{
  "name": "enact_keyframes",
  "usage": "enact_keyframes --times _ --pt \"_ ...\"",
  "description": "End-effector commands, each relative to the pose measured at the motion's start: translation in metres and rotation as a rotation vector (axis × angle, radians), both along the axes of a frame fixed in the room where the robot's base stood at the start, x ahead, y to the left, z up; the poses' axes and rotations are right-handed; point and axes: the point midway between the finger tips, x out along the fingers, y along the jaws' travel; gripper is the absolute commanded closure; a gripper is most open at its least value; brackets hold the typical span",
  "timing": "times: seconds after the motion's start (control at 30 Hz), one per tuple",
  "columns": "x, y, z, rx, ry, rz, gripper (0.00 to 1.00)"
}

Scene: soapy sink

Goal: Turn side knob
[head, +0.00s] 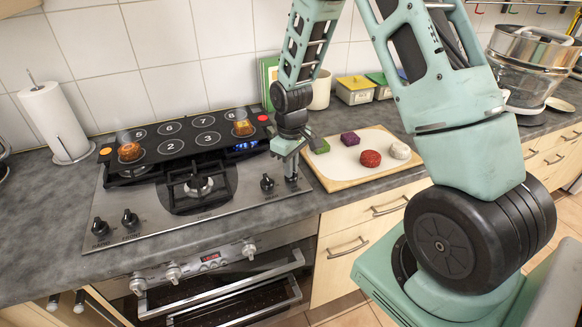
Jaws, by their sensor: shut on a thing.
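A steel gas hob (225,207) is set in the grey counter. Black knobs stand on it: two at its front left (100,227) (130,218) and one at its right side (267,183). My gripper (291,176) points down at the hob's right edge, just right of and behind that visible right knob. It is shut on another side knob, which its fingers hide almost entirely. I cannot tell how far that knob is turned. A blue flame (249,146) shows at the back right of the hob.
A black panel (178,146) with numbered circles sits above the hob's back, with two steaming brown pieces (129,151) (243,127) on it. A cutting board (338,180) with colourful pieces lies close right of my gripper. A paper towel roll (54,122) stands left.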

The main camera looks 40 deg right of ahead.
Motion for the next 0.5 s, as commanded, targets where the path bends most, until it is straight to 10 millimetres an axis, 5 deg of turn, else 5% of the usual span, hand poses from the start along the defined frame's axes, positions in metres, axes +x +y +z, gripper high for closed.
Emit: enact_keyframes --times 0.5 --pt "-0.0004 -0.0002 0.0001 0.000 0.001 -0.429 1.00"
